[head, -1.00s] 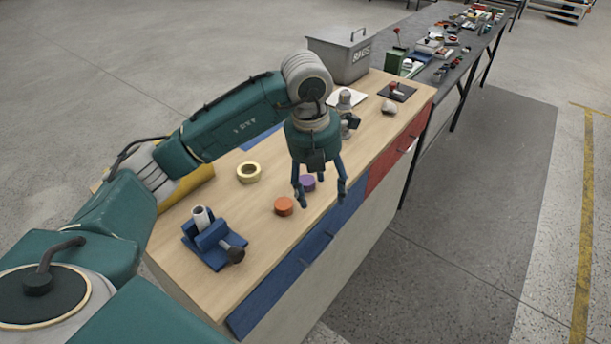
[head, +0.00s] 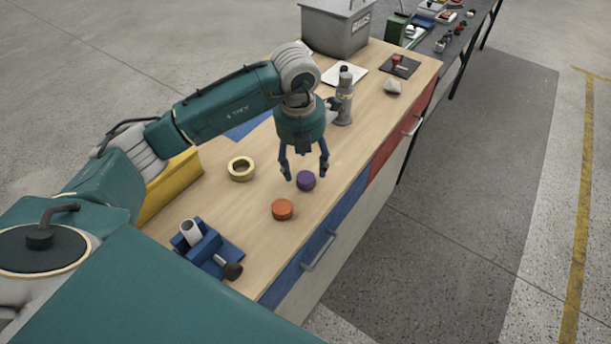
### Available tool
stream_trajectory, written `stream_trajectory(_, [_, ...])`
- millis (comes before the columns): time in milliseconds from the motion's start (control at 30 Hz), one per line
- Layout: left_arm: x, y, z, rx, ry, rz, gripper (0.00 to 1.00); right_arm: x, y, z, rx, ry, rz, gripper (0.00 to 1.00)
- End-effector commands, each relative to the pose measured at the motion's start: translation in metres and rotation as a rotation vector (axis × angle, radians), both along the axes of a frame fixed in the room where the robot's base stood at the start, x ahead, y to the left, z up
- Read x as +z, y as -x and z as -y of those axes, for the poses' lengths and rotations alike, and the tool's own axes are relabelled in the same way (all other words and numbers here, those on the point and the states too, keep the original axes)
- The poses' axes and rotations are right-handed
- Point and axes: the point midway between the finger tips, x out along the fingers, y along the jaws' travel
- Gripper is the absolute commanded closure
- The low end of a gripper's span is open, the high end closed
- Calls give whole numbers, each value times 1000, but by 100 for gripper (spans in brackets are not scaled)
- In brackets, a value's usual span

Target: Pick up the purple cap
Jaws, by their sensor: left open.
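The purple cap (head: 306,180) is a short round disc lying flat on the wooden bench top in the head view. My left gripper (head: 305,175) points down with its fingers spread and nothing between them. Its fingertips appear close above the cap, one on each side of it in the picture; the exact height cannot be told. The cap shows unobstructed between and below the fingers. My right gripper is not in view.
An orange cap (head: 282,210) lies just nearer than the purple one. A yellow tape ring (head: 241,169) and a blue vise (head: 208,248) are to the left. A grey metal cylinder (head: 344,100) stands behind the gripper. A grey bin (head: 335,30) is at the back.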

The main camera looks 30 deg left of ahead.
Motion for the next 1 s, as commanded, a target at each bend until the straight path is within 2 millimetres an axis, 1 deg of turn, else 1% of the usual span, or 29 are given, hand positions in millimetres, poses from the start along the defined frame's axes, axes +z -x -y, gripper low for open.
stream_trajectory(33, [-4, 2, 1, -1, -1, -7, 40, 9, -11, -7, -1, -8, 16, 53])
stream_trajectory(133, [-19, 0, 1, -1, 0, -8, 40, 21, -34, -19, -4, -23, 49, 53])
stream_trajectory(200, [-31, -2, 1, 1, 0, -6, 40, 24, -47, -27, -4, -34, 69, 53])
stream_trajectory(267, [-38, -3, 1, -1, 1, -5, 40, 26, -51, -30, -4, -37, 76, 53])
stream_trajectory(367, [-45, -4, 1, -2, -1, -3, 40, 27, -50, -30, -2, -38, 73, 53])
stream_trajectory(567, [-46, -4, 1, -2, 0, -1, 40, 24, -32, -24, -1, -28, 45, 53])
stream_trajectory(667, [-46, -4, 1, -2, 0, -1, 57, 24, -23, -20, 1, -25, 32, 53])
stream_trajectory(700, [-46, -4, 1, -2, 0, -1, 65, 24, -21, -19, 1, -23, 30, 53])
stream_trajectory(767, [-46, -4, 1, -2, 0, -1, 77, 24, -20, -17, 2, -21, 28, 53])
stream_trajectory(1000, [-45, -4, 0, -1, 0, -1, 78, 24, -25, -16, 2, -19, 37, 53])
